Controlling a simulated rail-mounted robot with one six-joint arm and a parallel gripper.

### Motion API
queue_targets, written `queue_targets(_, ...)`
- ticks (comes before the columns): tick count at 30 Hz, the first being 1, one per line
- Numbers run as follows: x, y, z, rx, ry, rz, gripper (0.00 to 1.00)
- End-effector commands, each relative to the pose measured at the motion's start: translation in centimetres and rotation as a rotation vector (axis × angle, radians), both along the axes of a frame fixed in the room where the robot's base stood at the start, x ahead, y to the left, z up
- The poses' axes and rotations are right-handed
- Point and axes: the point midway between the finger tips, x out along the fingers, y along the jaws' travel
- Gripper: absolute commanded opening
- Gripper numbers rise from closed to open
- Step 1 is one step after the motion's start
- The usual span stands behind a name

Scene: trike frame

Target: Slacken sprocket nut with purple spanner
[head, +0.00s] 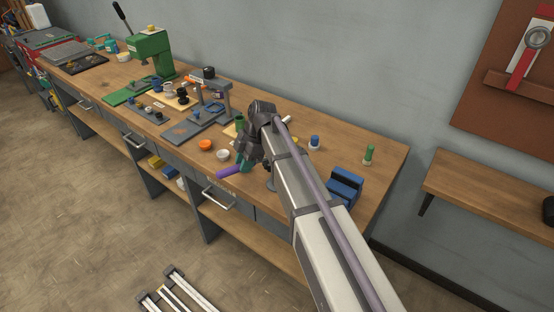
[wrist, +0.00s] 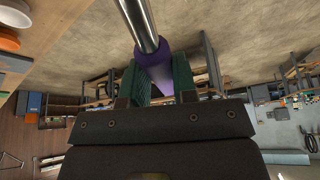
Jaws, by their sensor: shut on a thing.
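My gripper (head: 243,163) is above the front edge of the workbench. It is shut on the purple spanner (head: 229,174), whose purple handle points down and left past the bench edge. In the wrist view the purple grip (wrist: 153,60) sits between the two green finger pads, and the spanner's shiny metal shaft runs up out of the picture. The spanner's working end is out of view. I cannot make out the sprocket nut; a grey fixture (head: 182,132) with an upright and blue parts stands left of my gripper.
The wooden bench holds an orange bowl (head: 205,145), a white bowl (head: 223,155), a green press (head: 150,50) and a blue vise (head: 345,186). A green-topped item (head: 369,154) stands right. Pale rails (head: 180,290) lie on the floor. Bare bench top lies at the right end.

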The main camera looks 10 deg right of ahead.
Motion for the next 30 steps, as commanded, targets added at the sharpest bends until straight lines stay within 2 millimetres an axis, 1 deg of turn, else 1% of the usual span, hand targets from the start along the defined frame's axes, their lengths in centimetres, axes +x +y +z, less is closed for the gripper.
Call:
queue_targets(1,0.0,0.0,0.4,0.000,0.000,0.000,0.00)
queue_targets(12,0.0,0.0,1.8,0.000,0.000,0.000,0.00)
queue_targets(17,0.0,0.0,1.8,0.000,0.000,0.000,0.00)
queue_targets(20,0.0,0.0,2.1,0.000,0.000,0.000,0.00)
queue_targets(30,0.0,0.0,5.7,0.000,0.000,0.000,0.00)
